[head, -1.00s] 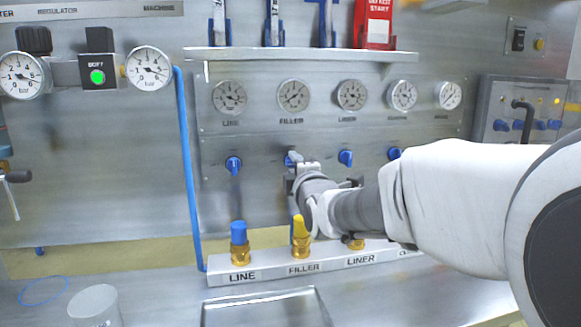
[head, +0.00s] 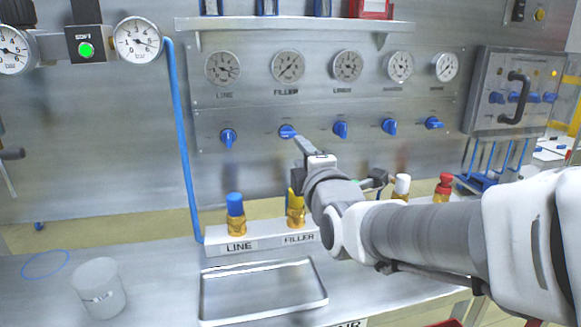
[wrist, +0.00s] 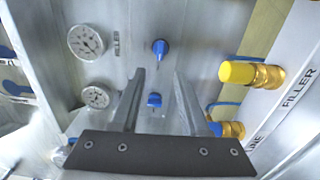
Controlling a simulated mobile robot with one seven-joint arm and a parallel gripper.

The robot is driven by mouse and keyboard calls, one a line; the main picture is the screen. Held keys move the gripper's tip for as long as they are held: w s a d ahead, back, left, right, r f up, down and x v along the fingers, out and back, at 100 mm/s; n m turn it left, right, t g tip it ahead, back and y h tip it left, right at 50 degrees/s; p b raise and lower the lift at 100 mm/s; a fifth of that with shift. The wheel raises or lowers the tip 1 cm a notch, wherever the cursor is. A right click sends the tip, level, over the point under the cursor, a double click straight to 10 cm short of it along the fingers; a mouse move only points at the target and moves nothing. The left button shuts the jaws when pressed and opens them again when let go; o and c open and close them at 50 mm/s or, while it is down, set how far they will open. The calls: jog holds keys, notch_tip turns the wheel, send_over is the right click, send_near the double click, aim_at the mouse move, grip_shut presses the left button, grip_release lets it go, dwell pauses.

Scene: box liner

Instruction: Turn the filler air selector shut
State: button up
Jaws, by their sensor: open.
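The filler air selector (head: 288,131) is the second blue knob from the left on the steel panel. Its handle lies about sideways, while the line selector (head: 228,137) beside it stands about upright. My gripper (head: 301,145) is open, just below and right of the filler selector in the head view. In the wrist view, my gripper's fingers (wrist: 158,73) are spread and empty. The filler selector (wrist: 159,47) seems to lie just beyond the tips, apart from them. The line selector (wrist: 154,99) shows between the fingers, further back on the panel.
Gauges sit above the knobs, under a shelf (head: 290,24). Below stand the blue-capped line valve (head: 235,212) and yellow-capped filler valve (head: 296,208) on a labelled block. A tray (head: 205,300) and a cup (head: 98,290) are on the bench. A blue hose (head: 183,140) runs at left.

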jog(key=s+d, duration=0.1)
jog(key=s, duration=0.6)
jog(key=shift+d+p, duration=0.25)
jog(key=shift+p, duration=0.1)
jog(key=shift+s, duration=0.1)
jog(key=s+d+f+m+g+h, duration=0.2)
jog(key=s+d+f+m+g, duration=0.3)
jog(key=s+m, duration=0.4)
jog(key=s+d+f+m+g+h, duration=0.1)
jog(key=s+d+f+m+g, duration=0.3)
jog(key=s+f+m+g, duration=0.55)
notch_tip(320, 180, up, 21)
jog(key=w+m+t+p, duration=0.1)
jog(key=m+t+p, duration=0.1)
jog(key=p, duration=1.7)
jog(key=shift+p, duration=0.4)
